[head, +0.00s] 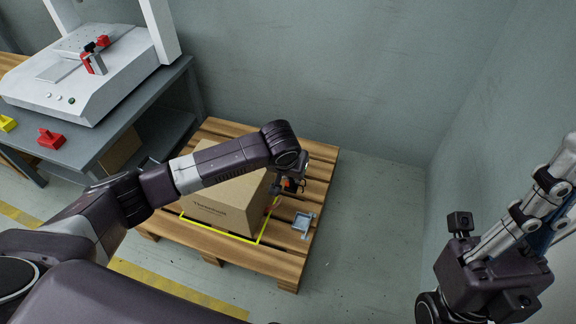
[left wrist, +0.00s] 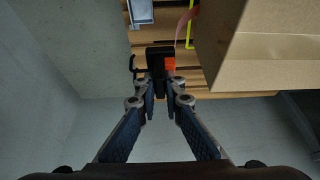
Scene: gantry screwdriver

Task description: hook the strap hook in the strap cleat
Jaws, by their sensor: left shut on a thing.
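My left gripper (head: 288,187) is at the right side of the cardboard box, above the pallet. In the left wrist view its fingers (left wrist: 168,98) are shut on the strap hook (left wrist: 155,62), a black piece with an orange part and a thin curved prong on its left. The strap cleat (head: 303,222), a small blue-grey bracket, is at the pallet's right edge, apart from the hook. The cleat also shows at the top of the left wrist view (left wrist: 141,12). My right gripper (head: 520,230) is at the far right; its fingertips are out of frame.
The cardboard box (head: 228,205) sits inside a yellow outline (head: 212,231) on the wooden pallet (head: 285,268). A grey bench (head: 150,95) with a white machine stands at the left. Walls close off the back and right; the floor right of the pallet is clear.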

